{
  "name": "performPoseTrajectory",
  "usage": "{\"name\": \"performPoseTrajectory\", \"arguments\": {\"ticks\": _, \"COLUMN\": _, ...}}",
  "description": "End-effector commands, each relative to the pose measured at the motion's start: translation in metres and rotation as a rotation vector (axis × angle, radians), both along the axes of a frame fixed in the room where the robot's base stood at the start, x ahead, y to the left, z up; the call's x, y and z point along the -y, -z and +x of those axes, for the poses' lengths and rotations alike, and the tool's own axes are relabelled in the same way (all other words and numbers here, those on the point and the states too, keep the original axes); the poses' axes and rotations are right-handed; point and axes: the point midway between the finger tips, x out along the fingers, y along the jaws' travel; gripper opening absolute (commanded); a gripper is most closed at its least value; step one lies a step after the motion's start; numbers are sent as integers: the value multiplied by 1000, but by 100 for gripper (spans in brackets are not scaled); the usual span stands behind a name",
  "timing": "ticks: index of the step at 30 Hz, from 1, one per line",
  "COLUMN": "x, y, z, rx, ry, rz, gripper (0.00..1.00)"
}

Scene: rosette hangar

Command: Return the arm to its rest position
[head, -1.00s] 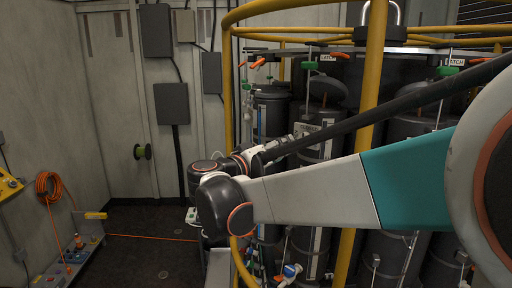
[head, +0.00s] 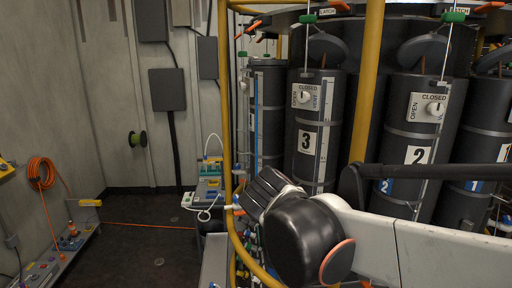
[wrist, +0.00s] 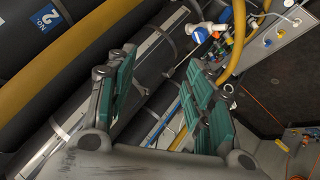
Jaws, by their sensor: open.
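In the wrist view my gripper (wrist: 160,95) is open, its two teal-padded fingers spread apart with nothing between them. Beyond the fingers are a dark cylinder (wrist: 150,55), a yellow rail (wrist: 75,62) and some fittings. In the head view my arm comes in from the right edge, with its dark elbow joint low in the middle, in front of the yellow rail and the cylinders. The gripper itself cannot be made out in the head view.
Dark cylinders numbered 3 (head: 305,165) and 2 (head: 402,175) stand behind a yellow rail (head: 369,90). A panel with small fittings (head: 207,190) stands left of them. An orange hose coil (head: 42,173) hangs on the left wall. Dark floor (head: 140,235) at left is mostly open.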

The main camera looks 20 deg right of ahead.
Motion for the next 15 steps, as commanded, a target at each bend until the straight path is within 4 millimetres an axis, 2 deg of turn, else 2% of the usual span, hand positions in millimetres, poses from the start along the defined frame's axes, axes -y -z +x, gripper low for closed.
{"name": "performPoseTrajectory", "arguments": {"ticks": 1, "x": -6, "y": 34, "z": -17, "rx": -19, "ry": -26, "rz": 59, "gripper": 48}}
{"name": "performPoseTrajectory", "arguments": {"ticks": 6, "x": -41, "y": 109, "z": -64, "rx": -54, "ry": -144, "rz": 265, "gripper": 48}}
{"name": "performPoseTrajectory", "arguments": {"ticks": 10, "x": -68, "y": 150, "z": -89, "rx": -45, "ry": -222, "rz": 394, "gripper": 48}}
{"name": "performPoseTrajectory", "arguments": {"ticks": 12, "x": -80, "y": 164, "z": -98, "rx": -35, "ry": -254, "rz": 446, "gripper": 48}}
{"name": "performPoseTrajectory", "arguments": {"ticks": 15, "x": -91, "y": 176, "z": -106, "rx": -20, "ry": -286, "rz": 496, "gripper": 48}}
